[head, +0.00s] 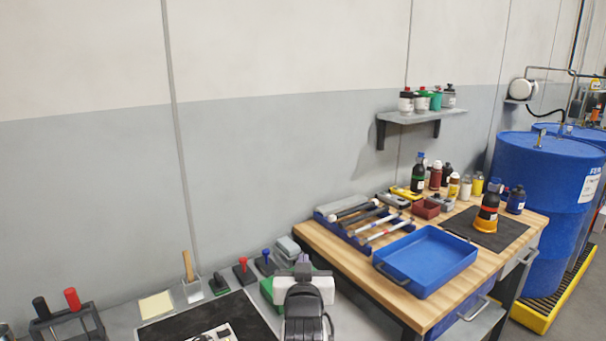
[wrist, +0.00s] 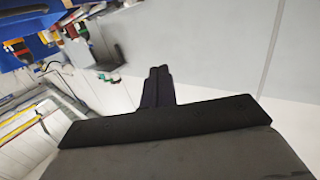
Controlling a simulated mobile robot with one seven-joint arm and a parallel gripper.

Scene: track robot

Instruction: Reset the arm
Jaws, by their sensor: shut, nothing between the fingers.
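My gripper shows in the wrist view (wrist: 158,72), with its two dark fingers side by side and touching, and nothing between them. In the head view my arm (head: 306,305) rises at the bottom centre, in front of the grey counter; the fingertips cannot be made out there. In the wrist view the gripper stands clear of the things behind it, which look tilted and small.
A wooden workbench (head: 480,274) with a blue tray (head: 425,260) stands to the right of my arm. Blue drums (head: 540,185) stand beyond it. A wall shelf (head: 421,117) holds several bottles. Stamps and a black mat (head: 245,313) lie on the counter at left.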

